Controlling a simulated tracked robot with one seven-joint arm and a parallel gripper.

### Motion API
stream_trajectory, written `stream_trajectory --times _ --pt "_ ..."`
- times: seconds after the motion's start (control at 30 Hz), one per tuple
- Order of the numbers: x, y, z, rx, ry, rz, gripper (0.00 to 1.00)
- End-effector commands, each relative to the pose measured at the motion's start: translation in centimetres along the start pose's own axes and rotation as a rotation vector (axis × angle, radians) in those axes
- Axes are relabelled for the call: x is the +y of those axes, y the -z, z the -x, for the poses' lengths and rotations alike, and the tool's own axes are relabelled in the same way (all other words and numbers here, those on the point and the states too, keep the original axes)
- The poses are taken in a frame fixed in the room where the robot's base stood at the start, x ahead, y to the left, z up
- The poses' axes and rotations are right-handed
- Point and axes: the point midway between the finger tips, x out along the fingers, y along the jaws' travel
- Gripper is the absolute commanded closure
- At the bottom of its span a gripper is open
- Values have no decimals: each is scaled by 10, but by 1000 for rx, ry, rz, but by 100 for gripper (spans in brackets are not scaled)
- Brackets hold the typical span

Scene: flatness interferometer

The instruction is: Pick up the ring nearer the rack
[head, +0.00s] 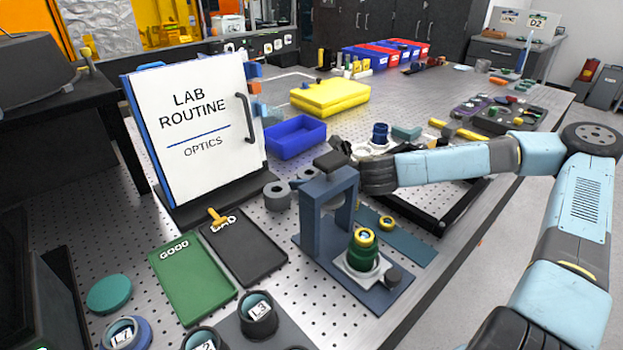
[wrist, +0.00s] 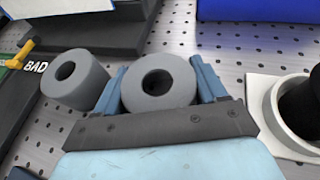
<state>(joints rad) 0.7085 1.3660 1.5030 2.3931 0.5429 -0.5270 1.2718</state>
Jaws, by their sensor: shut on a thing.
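Two grey rings with round holes show in both views. One ring (wrist: 160,84) sits between the blue fingers of my gripper (wrist: 161,82), which is shut on it. In the head view this held ring (head: 307,173) is partly hidden by my gripper and the blue stand. The other ring (wrist: 75,79) is just left of my left finger, apart from it; in the head view this ring (head: 277,195) stands on the perforated table. I cannot tell whether the held ring is clear of the table, nor which thing is the rack.
A blue stand (head: 313,217) is in front of my gripper. The Lab Routine board (head: 197,125) stands to the left, a blue bin (head: 296,138) behind. Green GOOD (head: 192,280) and dark BAD (head: 244,248) trays lie in front. A white mount (wrist: 262,112) is right of my gripper.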

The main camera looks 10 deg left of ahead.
Motion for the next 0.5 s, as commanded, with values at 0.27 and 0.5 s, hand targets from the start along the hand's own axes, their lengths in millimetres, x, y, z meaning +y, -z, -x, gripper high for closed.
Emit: stream_trajectory --times 0.27,0.5 --pt "0 -1 0 0 0 1 58" --pt "0 -14 6 0 2 4 58"
